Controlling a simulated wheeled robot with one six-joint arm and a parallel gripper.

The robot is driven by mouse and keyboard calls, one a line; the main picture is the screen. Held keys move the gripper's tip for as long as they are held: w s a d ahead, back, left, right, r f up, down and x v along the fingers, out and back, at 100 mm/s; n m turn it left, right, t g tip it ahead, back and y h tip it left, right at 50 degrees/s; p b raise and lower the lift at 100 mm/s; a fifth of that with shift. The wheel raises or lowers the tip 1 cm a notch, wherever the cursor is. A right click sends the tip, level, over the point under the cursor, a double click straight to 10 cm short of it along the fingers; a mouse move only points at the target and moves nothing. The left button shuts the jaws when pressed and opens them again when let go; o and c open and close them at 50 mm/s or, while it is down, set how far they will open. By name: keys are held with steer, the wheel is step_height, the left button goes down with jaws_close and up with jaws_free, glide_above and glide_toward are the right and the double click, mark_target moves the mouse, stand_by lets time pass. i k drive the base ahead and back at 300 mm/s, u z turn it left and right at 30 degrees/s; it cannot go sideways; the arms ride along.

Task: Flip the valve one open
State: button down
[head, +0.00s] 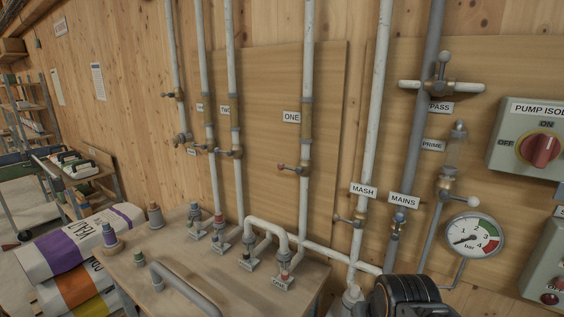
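The valve labelled ONE (303,170) is on a white vertical pipe against a wooden back board, near the picture's middle. Its small lever, with a reddish tip (282,166), points left, across the pipe. The ONE label (291,117) is beside the pipe above the valve. A second ONE tag (280,283) lies on the wooden bench below, by a fitting with a small red part (285,273). A black rounded part of my arm shows at the bottom edge, right of the middle. My gripper's fingers are not in view.
Labelled pipes MASH (362,190) and MAINS (403,201) stand to the right, with a pressure gauge (474,239) and a pump isolator box (537,140). A grey curved pipe (180,288) crosses the bench front. Feed sacks (75,242) lie left.

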mark_target(300, 170)
steer(key=u, duration=0.05)
steer(key=k, duration=1)
steer(key=u, duration=1.3)
steer(key=i, duration=0.75)
steer(key=z, duration=1)
steer(key=i, duration=0.5)
steer(key=u, duration=0.05)
